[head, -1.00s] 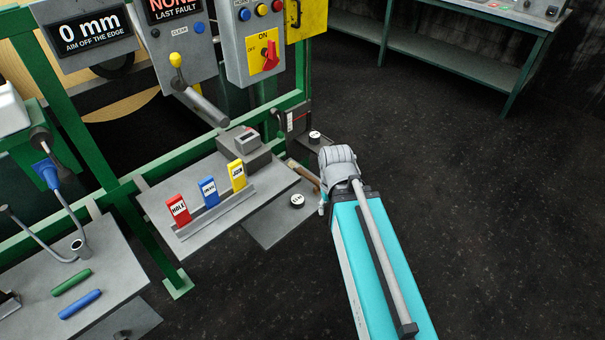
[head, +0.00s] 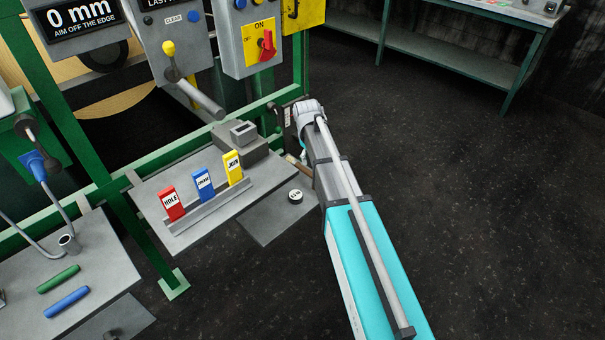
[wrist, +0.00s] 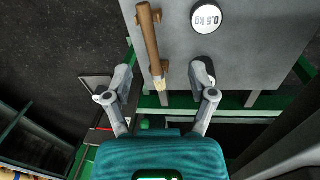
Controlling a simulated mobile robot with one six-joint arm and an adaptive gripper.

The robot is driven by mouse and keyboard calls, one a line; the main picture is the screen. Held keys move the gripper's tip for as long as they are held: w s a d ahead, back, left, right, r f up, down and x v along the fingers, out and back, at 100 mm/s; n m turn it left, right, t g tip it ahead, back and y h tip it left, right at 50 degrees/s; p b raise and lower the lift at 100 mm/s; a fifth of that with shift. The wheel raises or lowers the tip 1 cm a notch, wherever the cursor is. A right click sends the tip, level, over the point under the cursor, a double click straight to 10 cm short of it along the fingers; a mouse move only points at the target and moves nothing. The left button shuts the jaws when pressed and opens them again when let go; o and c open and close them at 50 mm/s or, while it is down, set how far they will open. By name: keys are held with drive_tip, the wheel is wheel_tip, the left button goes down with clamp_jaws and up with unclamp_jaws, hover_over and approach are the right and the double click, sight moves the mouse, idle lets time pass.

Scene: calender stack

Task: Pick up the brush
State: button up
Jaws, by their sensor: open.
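The brush (wrist: 151,45) shows in the wrist view as a slim brown wooden handle with a pale end, lying along a grey shelf (wrist: 235,65). It seems to rest between small brown pegs. My gripper (wrist: 163,82) is open, with one finger on each side of the brush's pale end. Neither finger visibly touches it, and the height between them is hard to judge. In the head view a small piece of the brush may show beside my arm; my arm mostly hides the gripper there.
A round 0.5 kg weight (wrist: 207,17) sits on the shelf, right of the brush. In the head view, a grey panel with red, blue and yellow tags (head: 203,184) stands left of my arm. Green frame rails (head: 190,150) run behind it.

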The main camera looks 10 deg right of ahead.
drive_tip(key=shift+n, duration=0.6)
drive_tip(key=w, duration=0.4)
drive_tip(key=shift+w+a+f, duration=0.25)
drive_tip(key=shift+w+f, duration=0.05)
drive_tip(key=shift+f, duration=0.1)
drive_tip(key=shift+b, duration=0.3)
drive_tip(key=b, duration=0.8)
hover_over(310, 175)
wheel_tip(310, 175, down, 8)
drive_tip(key=shift+f, duration=0.25)
drive_tip(key=shift+f+b, duration=0.1)
drive_tip(key=shift+b, duration=0.2)
drive_tip(key=shift+w+d+f+b, duration=0.1)
drive_tip(key=shift+d+f+b, duration=0.1)
drive_tip(key=shift+f+b, duration=1.05)
drive_tip(key=shift+w+d+f+b, duration=0.1)
drive_tip(key=shift+d+f+b, duration=0.05)
drive_tip(key=shift+f+b, duration=1.1)
clamp_jaws()
